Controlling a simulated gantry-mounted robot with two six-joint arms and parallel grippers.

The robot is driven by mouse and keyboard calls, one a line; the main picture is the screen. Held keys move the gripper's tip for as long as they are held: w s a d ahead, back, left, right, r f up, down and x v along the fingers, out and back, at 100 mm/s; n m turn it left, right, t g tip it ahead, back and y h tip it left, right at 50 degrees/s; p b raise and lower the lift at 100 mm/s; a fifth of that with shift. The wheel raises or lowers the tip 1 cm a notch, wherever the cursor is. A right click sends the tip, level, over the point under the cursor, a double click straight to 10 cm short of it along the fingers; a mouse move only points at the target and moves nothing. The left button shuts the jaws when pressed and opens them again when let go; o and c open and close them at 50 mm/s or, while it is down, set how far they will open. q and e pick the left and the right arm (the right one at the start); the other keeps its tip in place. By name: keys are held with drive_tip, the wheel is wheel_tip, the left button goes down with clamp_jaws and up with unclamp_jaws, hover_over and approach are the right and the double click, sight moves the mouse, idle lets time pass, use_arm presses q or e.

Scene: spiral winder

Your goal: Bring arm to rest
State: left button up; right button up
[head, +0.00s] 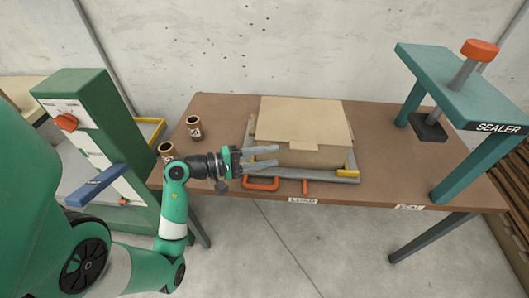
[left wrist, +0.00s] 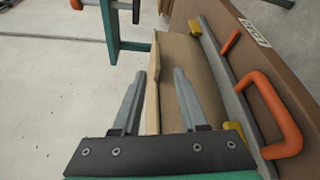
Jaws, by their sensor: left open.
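My left arm comes in from the left in the head view. Its left gripper (head: 262,157) is open, with its two grey fingers pointing right at the left front of a closed cardboard box (head: 303,120). In the left wrist view the open fingers (left wrist: 154,105) show with the cardboard box (left wrist: 196,75) between and beyond them. Nothing is seen held in them; whether the fingers touch the box is unclear. My right gripper is not in view.
The box sits on a grey tray (head: 330,179) with an orange handle (head: 261,184) on a brown table (head: 390,160). Two brown jars (head: 194,127) stand left. A sealer press (head: 465,90) stands right, a green machine (head: 88,125) far left. Table between box and sealer is clear.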

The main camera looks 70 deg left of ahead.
use_arm(q)
drive_tip(key=shift+s, duration=0.65)
